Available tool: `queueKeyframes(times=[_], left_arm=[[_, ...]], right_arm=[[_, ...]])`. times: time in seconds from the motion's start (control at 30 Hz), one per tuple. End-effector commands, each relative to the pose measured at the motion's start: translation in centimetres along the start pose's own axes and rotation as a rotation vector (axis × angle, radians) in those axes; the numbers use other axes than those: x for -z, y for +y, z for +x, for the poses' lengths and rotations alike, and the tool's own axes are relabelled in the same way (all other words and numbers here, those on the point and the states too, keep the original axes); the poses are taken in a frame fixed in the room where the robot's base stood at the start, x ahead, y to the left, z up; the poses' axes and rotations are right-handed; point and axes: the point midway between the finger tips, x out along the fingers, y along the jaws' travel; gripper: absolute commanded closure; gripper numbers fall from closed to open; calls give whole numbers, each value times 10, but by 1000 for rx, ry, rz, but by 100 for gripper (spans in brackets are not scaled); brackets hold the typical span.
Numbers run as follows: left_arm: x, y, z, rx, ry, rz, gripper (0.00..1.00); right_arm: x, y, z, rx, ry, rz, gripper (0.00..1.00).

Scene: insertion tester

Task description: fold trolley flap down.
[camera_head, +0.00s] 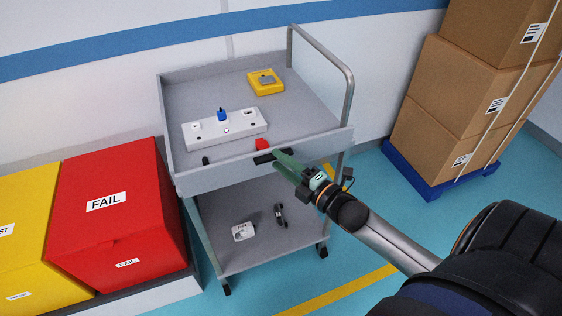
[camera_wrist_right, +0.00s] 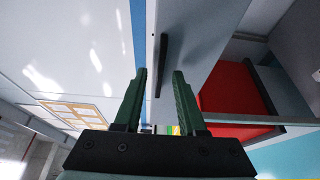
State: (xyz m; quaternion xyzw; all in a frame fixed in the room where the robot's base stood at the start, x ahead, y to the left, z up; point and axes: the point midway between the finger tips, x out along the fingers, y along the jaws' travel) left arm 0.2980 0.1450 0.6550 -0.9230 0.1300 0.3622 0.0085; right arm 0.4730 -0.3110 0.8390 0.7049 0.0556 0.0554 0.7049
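The grey trolley (camera_head: 313,95) stands against the wall. Its flap (camera_head: 222,174) is a long grey panel standing up along the near edge of the top shelf. A black bar handle (camera_head: 263,159) is on the flap, and it also shows in the right wrist view (camera_wrist_right: 163,60). My right gripper (camera_head: 277,158) is at the handle. In the right wrist view the two green fingers (camera_wrist_right: 160,75) are apart, with the handle seen in the gap between them. I cannot tell whether they touch it. My left gripper is not in view.
On the top shelf are a white fixture (camera_head: 200,134) with a blue part, a yellow box (camera_head: 265,82) and a red block (camera_head: 262,144). Red (camera_head: 115,210) and yellow (camera_head: 25,235) bins stand left. Stacked cartons (camera_head: 460,95) stand right. Floor between trolley and cartons is clear.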

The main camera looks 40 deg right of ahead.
Motion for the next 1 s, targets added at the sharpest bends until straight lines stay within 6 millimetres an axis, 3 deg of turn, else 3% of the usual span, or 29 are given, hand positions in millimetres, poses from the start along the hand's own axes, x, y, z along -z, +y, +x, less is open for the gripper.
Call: queueKeyframes(times=[0.37,0.7,1.0], left_arm=[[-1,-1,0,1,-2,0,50],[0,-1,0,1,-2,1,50],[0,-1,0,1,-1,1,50]], right_arm=[[0,0,4,0,1,0,61],[0,0,4,0,1,0,99],[0,0,4,0,0,0,100]])
